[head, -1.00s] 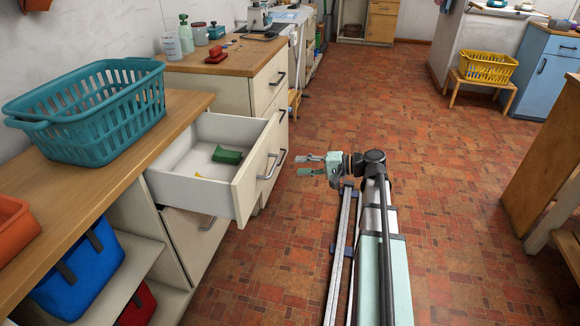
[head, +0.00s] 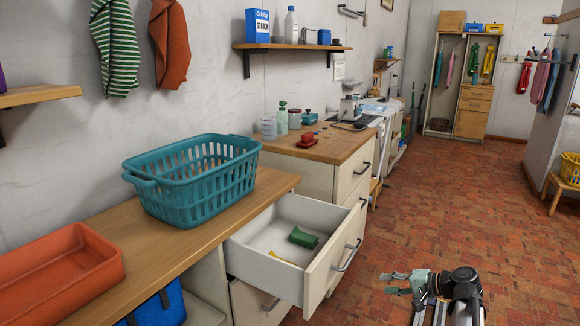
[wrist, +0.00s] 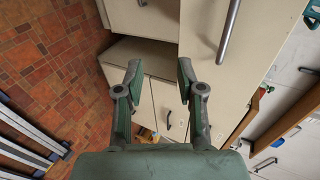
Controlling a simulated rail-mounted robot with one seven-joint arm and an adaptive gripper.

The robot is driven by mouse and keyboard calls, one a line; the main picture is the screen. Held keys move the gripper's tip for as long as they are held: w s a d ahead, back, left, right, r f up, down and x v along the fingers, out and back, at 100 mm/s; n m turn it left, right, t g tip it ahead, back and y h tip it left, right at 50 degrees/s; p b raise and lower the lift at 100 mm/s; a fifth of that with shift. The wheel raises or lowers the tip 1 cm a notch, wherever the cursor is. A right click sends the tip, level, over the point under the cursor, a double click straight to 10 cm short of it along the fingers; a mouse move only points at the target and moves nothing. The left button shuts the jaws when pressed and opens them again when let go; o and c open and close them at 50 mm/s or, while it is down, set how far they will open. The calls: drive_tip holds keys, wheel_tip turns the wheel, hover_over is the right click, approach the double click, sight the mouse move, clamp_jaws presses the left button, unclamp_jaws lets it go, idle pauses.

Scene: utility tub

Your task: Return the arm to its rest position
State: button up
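My gripper (head: 396,283) is at the lower right of the head view, over the tiled floor and to the right of the open drawer. In the wrist view its two fingers (wrist: 157,80) are spread apart with nothing between them. The gripper is apart from the drawer and points left toward the cabinets. My arm is folded low, and its lower part is cut off by the bottom edge of the head view.
An open white drawer (head: 318,268) juts out, with a green item (head: 303,238) inside. A teal basket (head: 190,200) and an orange tub (head: 60,272) stand on the wooden counter (head: 150,225). The tiled floor (head: 430,200) at right is clear.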

drive_tip(key=s+a+f+n+g+h+p, duration=0.1)
drive_tip(key=s+a+f+g+h+p, duration=0.3)
drive_tip(key=s+f, duration=0.6)
drive_tip(key=s+a+f+n+g+h+p, duration=0.15)
drive_tip(key=s+a+f+g+p, duration=0.3)
drive_tip(key=s+f, duration=0.55)
drive_tip(key=s+a+n+g+h+p, duration=0.1)
drive_tip(key=s+p, duration=0.3)
drive_tip(key=s, duration=0.4)
drive_tip(key=s+a+f+n+g+h+p, duration=0.1)
drive_tip(key=s+a+n+g+h+p, duration=0.1)
drive_tip(key=s, duration=0.7)
drive_tip(key=s+a+n+g+h+p, duration=0.1)
drive_tip(key=s+a+g+p, duration=0.2)
drive_tip(key=s+a+p, duration=0.2)
drive_tip(key=s+p, duration=0.2)
drive_tip(key=s, duration=0.2)
drive_tip(key=shift+f+n, duration=0.35)
drive_tip(key=shift+a+h, duration=0.1)
drive_tip(key=shift+h, duration=0.15)
